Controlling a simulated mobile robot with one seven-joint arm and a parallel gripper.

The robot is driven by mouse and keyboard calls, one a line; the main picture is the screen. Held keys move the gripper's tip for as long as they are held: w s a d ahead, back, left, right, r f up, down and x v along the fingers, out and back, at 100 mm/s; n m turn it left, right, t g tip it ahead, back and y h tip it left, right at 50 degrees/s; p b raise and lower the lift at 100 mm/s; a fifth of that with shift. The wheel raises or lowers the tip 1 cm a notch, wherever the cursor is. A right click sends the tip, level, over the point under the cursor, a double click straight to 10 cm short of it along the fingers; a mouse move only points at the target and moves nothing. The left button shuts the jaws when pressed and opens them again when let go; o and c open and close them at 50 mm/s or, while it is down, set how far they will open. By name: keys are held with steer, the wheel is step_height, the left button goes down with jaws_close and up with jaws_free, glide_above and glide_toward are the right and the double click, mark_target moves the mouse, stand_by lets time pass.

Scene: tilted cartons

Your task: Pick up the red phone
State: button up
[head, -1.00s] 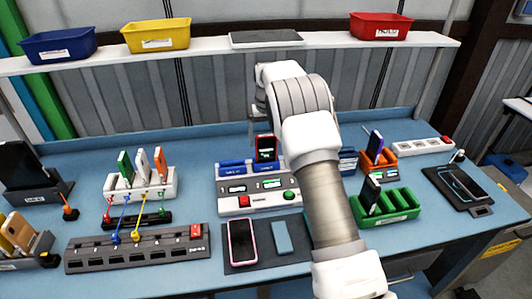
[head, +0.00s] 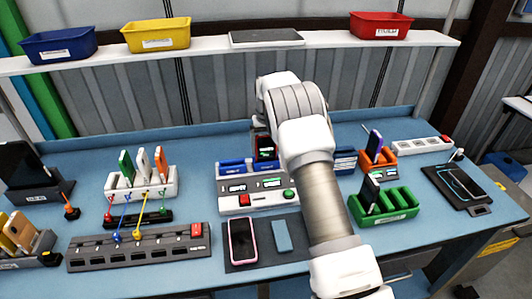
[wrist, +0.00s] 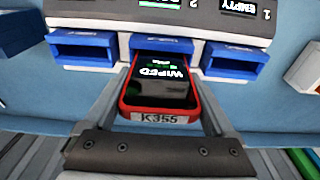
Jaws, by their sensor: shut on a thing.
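The red phone (wrist: 160,86) has a dark screen reading "WIPED" and a "K355" label on its near end. In the wrist view my gripper (wrist: 161,98) is shut on it, with one finger along each side. The phone's far end is at the middle blue slot (wrist: 165,43); I cannot tell whether it is still inside. In the head view the red phone (head: 265,147) shows upright behind the blue slots, partly hidden by my arm. My gripper is hidden there.
Blue slots flank the phone on the left (wrist: 82,50) and right (wrist: 234,62). The grey console (head: 235,201) stands in front. A green rack (head: 398,207) and an orange holder (head: 378,161) stand to the right. A pink phone (head: 242,240) lies on a dark mat nearer the front.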

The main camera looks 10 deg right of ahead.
step_height(320, 180, up, 10)
steer(key=shift+r+b, duration=0.1)
steer(key=shift+b, duration=0.4)
steer(key=shift+c, duration=0.2)
steer(key=shift+r+p, duration=0.7)
steer(key=shift+p, duration=0.2)
stand_by(0.4)
step_height(320, 180, up, 7)
steer(key=p, duration=0.7)
steer(key=shift+r, duration=0.2)
steer(key=shift+f, duration=0.1)
